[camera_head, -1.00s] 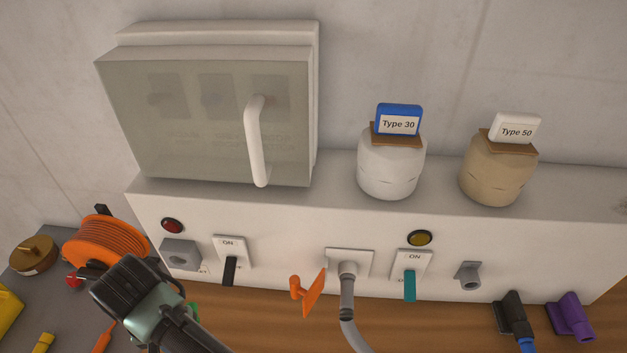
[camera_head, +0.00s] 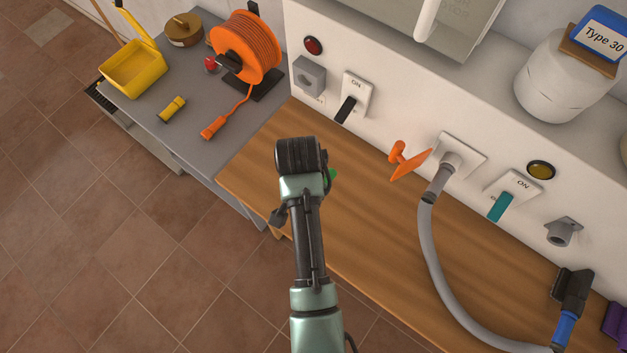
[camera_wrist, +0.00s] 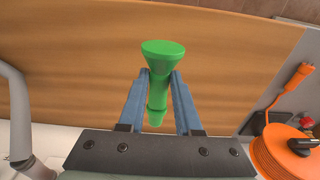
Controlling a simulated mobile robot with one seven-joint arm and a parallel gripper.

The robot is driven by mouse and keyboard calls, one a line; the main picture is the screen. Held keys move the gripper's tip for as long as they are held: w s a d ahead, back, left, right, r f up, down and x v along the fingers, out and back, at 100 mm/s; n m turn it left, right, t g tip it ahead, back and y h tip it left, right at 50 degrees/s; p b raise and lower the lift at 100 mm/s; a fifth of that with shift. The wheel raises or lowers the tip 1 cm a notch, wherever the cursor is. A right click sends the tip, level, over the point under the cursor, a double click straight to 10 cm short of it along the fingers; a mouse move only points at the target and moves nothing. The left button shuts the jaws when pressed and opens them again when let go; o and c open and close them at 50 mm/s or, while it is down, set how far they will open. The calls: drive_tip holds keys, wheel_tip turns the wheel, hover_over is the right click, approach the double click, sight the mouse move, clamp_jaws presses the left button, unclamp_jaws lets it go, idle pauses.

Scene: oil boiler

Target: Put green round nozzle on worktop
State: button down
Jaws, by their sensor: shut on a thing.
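My gripper (camera_wrist: 160,85) is shut on the green round nozzle (camera_wrist: 158,70), with its two blue fingers on either side of the nozzle's narrower body. The wide round end points away from my gripper. In the head view only a small green piece of the nozzle (camera_head: 333,174) shows beside my wrist, which hides the rest and the fingers. The wooden worktop (camera_head: 380,230) runs along the wall below the panel, and it also fills much of the wrist view (camera_wrist: 70,60) behind the nozzle. I cannot tell whether the nozzle touches it.
A grey hose (camera_head: 432,260) hangs from a wall socket onto the worktop's right part. An orange handle (camera_head: 405,162) and switches jut from the panel. An orange cable reel (camera_head: 246,48), yellow basket (camera_head: 135,68) and yellow piece (camera_head: 172,109) are on the grey counter (camera_head: 190,140) at left.

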drive_tip(key=shift+f, duration=2.8)
drive_tip(key=shift+f, duration=0.15)
drive_tip(key=c, duration=0.6)
unclamp_jaws()
